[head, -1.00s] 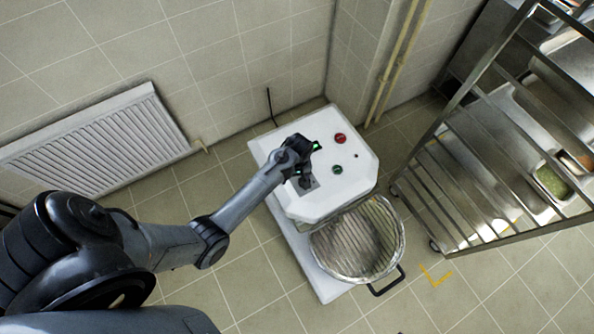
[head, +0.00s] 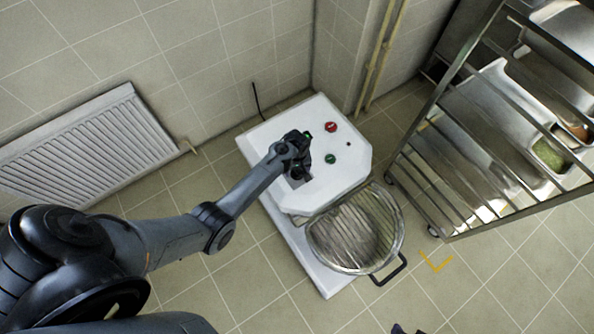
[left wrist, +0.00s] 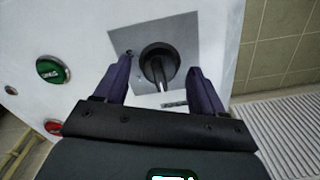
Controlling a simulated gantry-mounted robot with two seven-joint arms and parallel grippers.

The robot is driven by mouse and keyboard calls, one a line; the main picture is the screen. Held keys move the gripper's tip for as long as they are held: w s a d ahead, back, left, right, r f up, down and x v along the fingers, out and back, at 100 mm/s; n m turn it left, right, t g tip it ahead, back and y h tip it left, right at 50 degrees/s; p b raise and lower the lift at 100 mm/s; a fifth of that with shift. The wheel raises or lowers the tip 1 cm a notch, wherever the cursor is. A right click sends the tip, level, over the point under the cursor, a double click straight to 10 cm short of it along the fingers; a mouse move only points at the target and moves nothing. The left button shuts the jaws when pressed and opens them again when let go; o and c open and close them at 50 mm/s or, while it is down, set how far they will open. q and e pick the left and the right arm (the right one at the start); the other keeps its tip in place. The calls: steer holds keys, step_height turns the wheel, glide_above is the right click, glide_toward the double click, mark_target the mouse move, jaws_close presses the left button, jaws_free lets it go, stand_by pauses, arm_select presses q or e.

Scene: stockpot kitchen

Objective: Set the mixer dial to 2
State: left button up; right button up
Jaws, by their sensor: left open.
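The white mixer (head: 335,188) stands on the floor by the wall corner. In the left wrist view its black dial (left wrist: 159,66) sits on a grey metal plate (left wrist: 125,42), with the knob's ridge pointing roughly toward the gripper. The dial numbers are too small to read. My left gripper (left wrist: 163,88) is open, with one finger on each side of the dial and a visible gap to it on both sides. In the head view my left gripper (head: 299,170) covers the dial.
A red button (head: 331,127) and a green button (head: 330,158) are on the mixer top. The mixer's bowl with a wire guard (head: 355,230) is at the front. A metal rack (head: 470,150) with trays stands right, a radiator (head: 85,150) left.

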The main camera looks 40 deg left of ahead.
arm_select(q)
steer(key=shift+f, duration=0.45)
steer(key=c, duration=1.1)
